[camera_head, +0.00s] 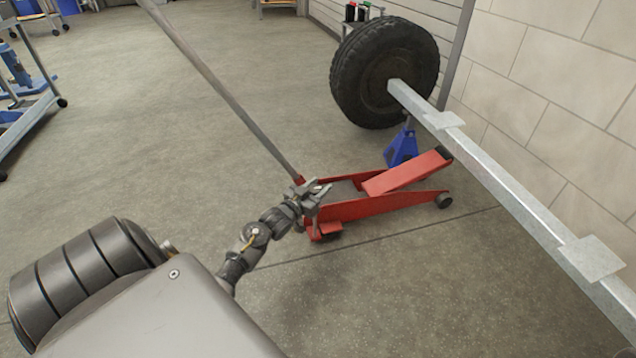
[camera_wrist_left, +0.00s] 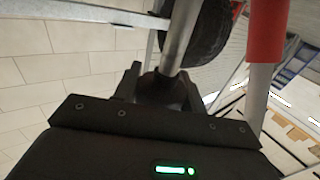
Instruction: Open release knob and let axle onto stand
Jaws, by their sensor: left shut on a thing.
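The red floor jack (camera_head: 375,208) stands on the floor, its lift arm raised toward the axle (camera_head: 500,180), a pale square metal beam. The long grey jack handle (camera_head: 225,90) leans up to the left. The blue stand (camera_head: 402,147) is under the axle near the wheel; whether they touch is unclear. My left gripper (camera_head: 318,190) is at the handle's base. In the left wrist view its fingers (camera_wrist_left: 160,85) are shut around a dark part by a grey rod, seemingly the release knob, mostly hidden. My right gripper is not in view.
A large black tire (camera_head: 385,72) is on the axle's far end. A tiled wall (camera_head: 560,90) runs along the right. The floor left of the jack is clear.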

